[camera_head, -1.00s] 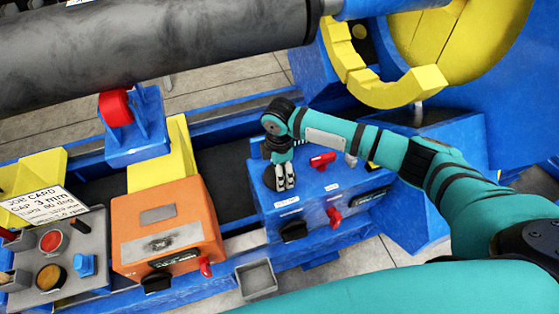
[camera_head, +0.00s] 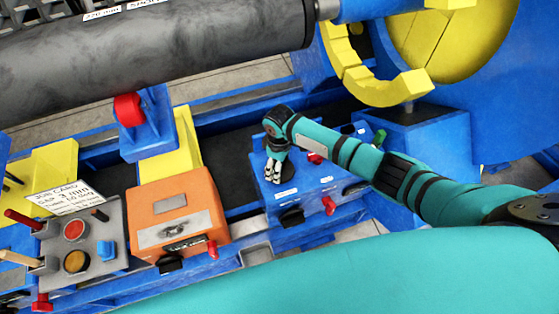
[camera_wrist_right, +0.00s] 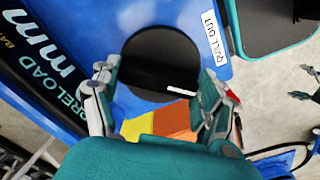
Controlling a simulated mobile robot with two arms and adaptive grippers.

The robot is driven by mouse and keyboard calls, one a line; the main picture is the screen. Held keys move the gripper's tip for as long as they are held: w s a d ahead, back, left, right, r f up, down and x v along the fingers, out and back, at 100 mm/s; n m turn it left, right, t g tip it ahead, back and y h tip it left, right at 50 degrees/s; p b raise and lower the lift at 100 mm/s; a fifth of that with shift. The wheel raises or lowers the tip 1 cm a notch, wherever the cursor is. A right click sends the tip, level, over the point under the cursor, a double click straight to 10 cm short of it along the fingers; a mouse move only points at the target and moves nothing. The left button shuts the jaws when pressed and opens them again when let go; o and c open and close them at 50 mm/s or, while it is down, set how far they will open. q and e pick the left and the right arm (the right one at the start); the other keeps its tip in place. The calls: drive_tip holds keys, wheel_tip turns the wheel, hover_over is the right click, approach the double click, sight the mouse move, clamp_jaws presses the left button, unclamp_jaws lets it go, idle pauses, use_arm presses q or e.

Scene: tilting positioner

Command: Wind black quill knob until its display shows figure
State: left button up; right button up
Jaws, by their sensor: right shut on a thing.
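The round black quill knob (camera_wrist_right: 160,62) fills the middle of the right wrist view, beside a white label (camera_wrist_right: 208,50) reading "QUILL OUT". A short white mark lies on its face. My right gripper (camera_wrist_right: 155,100) has a finger on either side of the knob and is shut on it. In the head view my right gripper (camera_head: 274,172) points down onto the top of the blue box (camera_head: 310,182), and the knob is partly hidden there. A dark display panel (camera_wrist_right: 40,70) reading "PRELOAD" and "mm" is cut off at left; no figure is readable. My left gripper is out of view.
On the blue box are a red handle (camera_head: 329,206) and another black knob (camera_head: 291,216). An orange box (camera_head: 178,215) stands left of it. Further left, a job card (camera_head: 65,198) reading "GAP 3 mm" lies by a grey button panel (camera_head: 85,240). A large dark roller (camera_head: 160,60) crosses above.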

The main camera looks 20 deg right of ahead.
idle(0.4)
drive_tip(key=o, duration=1.1)
drive_tip(key=shift+o, duration=0.2)
wheel_tip(320, 180, up, 12)
